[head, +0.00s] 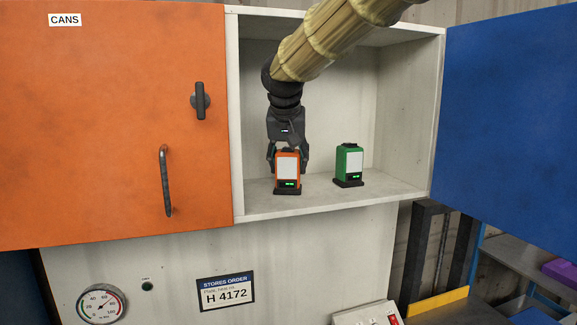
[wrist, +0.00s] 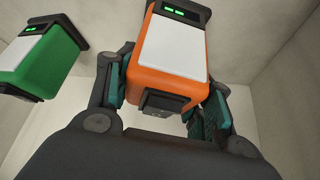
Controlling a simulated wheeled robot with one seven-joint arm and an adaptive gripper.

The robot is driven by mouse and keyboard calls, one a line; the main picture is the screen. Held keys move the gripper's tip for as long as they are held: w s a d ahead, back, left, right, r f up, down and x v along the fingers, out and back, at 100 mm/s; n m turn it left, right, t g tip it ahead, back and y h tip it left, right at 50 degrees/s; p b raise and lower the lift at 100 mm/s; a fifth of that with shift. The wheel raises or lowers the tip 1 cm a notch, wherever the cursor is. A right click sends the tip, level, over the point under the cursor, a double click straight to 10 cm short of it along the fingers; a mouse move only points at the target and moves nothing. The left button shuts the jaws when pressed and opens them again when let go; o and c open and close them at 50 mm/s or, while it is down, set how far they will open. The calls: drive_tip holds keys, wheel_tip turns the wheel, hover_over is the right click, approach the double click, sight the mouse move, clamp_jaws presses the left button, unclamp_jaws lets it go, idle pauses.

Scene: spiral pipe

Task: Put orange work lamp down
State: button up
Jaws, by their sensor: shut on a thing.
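The orange work lamp (head: 288,171) is upright in the open cabinet compartment, at the left of its floor. It has a white front panel, a black base and green lights. Its base appears to be at the shelf surface, but I cannot tell for sure whether it bears on it. My gripper (head: 288,160) comes from above and is shut on the lamp, a finger on each side. In the wrist view the orange lamp (wrist: 170,80) sits between the fingers of my gripper (wrist: 168,100).
A similar green lamp (head: 349,164) stands to the right on the same shelf (head: 320,200), apart from the orange one; it also shows in the wrist view (wrist: 45,62). An orange door (head: 100,120) is at left, an open blue door (head: 510,110) at right.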

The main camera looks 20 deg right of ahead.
drive_tip(key=shift+a, duration=0.1)
drive_tip(key=o, duration=1.2)
drive_tip(key=shift+o, duration=0.2)
